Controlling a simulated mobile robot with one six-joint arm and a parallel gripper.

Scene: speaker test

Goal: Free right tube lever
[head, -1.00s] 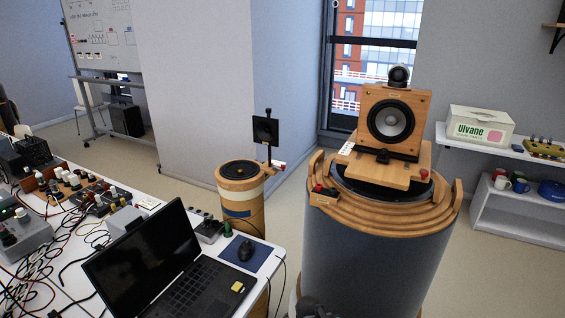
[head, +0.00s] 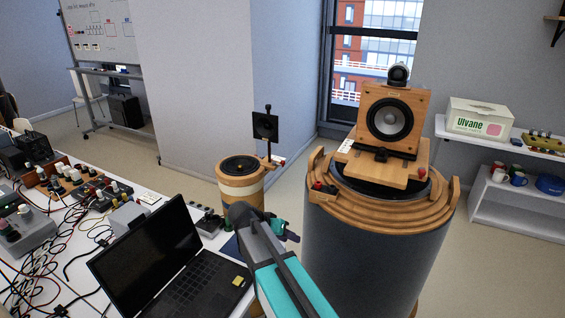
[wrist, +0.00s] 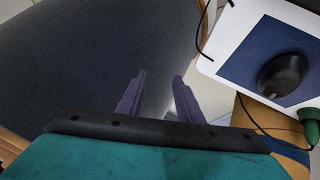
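The large dark tube (head: 365,255) stands right of centre in the head view, with a stepped wooden rim (head: 385,215). A red-knobbed lever (head: 318,187) sits on its front left rim, and another red knob (head: 422,172) shows at its right. A wooden-boxed speaker (head: 389,118) stands on top. A smaller tube (head: 240,188) with a wooden top stands to its left. My gripper (head: 294,236) is between the two tubes, below and left of the lever and apart from it. In the wrist view my gripper (wrist: 160,85) has its fingers apart, with nothing between them; no lever shows there.
A white table with a laptop (head: 165,270), cables and boxes is at left. A mouse (wrist: 281,75) on a blue mat (wrist: 250,50) lies near the table's edge in the wrist view. Shelves (head: 500,205) stand at the right. Floor shows between the tubes.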

